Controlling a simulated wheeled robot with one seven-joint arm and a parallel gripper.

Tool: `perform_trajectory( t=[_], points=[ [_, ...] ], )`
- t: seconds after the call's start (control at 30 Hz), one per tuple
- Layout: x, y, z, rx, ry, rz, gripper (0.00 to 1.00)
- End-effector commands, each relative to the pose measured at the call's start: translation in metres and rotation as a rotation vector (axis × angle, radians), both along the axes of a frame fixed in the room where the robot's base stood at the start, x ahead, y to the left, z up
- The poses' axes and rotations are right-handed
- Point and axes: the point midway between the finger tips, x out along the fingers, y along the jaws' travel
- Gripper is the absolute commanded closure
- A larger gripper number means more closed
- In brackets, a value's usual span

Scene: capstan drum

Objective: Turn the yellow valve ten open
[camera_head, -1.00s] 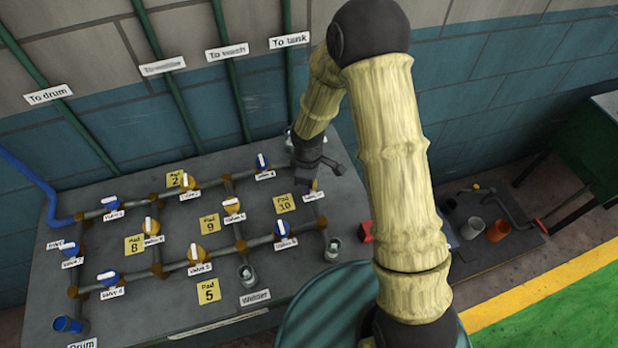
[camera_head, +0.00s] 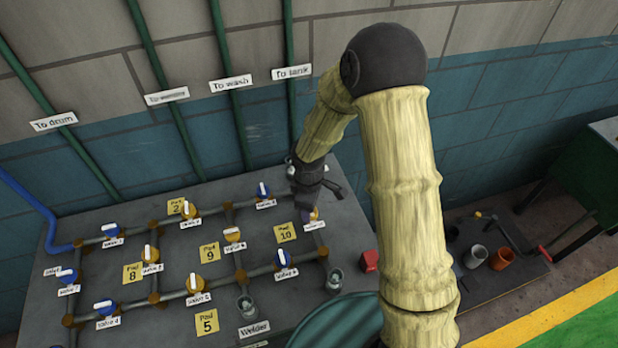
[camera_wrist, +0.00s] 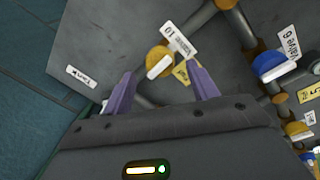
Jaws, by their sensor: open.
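Valve ten shows in the wrist view as a round yellow knob (camera_wrist: 153,56) with a white bar handle. Its white label (camera_wrist: 180,40) reads 10 and sits just beyond the knob. My gripper (camera_wrist: 161,88) is open and empty, its two purple fingers spread to either side of the near side of the knob, with the fingertips apart from the handle. In the head view my gripper (camera_head: 307,206) is over valve ten (camera_head: 314,214), which it partly hides at the right end of the pipe grid. The yellow Pad 10 plate (camera_head: 287,233) lies left of it.
Other blue and yellow valves stand along the pipes, including blue valve 6 (camera_wrist: 268,65) to the right in the wrist view. A red block (camera_head: 369,260) sits near the panel's right edge. Green pipes climb the wall (camera_head: 420,180) behind.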

Motion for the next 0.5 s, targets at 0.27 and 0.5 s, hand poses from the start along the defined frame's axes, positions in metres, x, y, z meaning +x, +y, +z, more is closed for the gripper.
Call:
perform_trajectory(
  t=[0.27, 0.5],
  points=[
    [-0.003, 0.001, 0.057, 0.002, -0.006, -0.003, 0.41],
    [-0.007, 0.002, 0.105, 0.001, -0.004, -0.002, 0.41]
  ],
)
